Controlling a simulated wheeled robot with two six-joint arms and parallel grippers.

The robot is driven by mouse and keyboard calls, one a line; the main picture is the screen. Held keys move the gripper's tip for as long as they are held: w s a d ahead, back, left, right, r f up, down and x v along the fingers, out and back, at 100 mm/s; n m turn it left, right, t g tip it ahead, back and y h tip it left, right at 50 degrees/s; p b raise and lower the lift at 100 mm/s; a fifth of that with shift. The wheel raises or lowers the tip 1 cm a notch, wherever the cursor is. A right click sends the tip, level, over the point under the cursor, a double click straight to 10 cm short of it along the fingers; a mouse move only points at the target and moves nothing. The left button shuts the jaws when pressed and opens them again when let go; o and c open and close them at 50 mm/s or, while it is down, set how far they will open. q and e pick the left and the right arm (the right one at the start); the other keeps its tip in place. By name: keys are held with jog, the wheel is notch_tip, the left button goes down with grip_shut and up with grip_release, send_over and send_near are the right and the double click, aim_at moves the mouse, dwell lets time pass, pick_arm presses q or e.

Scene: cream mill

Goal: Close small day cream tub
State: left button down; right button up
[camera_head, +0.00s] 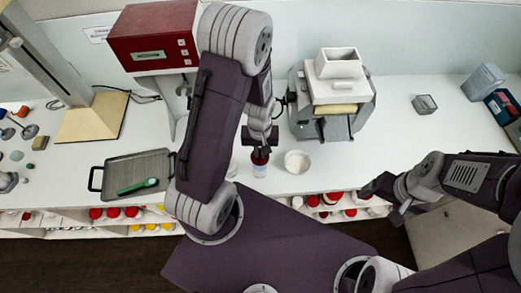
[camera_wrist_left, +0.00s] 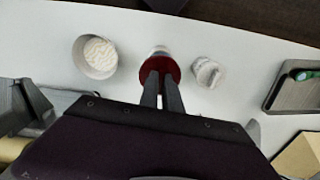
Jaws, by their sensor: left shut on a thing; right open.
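A small tub with a pale blue label (camera_head: 259,171) stands near the front edge of the white worktop. A dark red lid (camera_head: 260,157) is at its top, and my left gripper (camera_head: 260,146) is shut on this lid from above. In the left wrist view the red lid (camera_wrist_left: 159,66) sits between the two fingertips (camera_wrist_left: 161,90), with the white tub (camera_wrist_left: 158,50) partly showing behind it. I cannot tell whether the lid rests on the rim or is slightly above it. My right gripper (camera_head: 384,189) is open and empty, right of the tub.
A white bowl of cream (camera_head: 297,161) stands close right of the tub. A small white container (camera_head: 232,167) stands to its left. A grey tray (camera_head: 113,176) with a green scoop (camera_head: 138,186) lies further left. A grey machine (camera_head: 333,97) stands behind. Red-lidded jars (camera_head: 314,200) fill the shelf below.

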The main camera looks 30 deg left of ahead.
pick_arm(q)
notch_tip(320, 180, down, 4)
jog(key=b, duration=0.3)
jog(key=shift+s+a+f+b, duration=0.1)
jog(key=shift+a+f+b, duration=0.05)
jog(key=shift+f+b, duration=0.55)
jog(key=shift+f, duration=0.15)
jog(key=shift+f, duration=0.5)
dwell(1.1)
jog(key=c, duration=1)
grip_release()
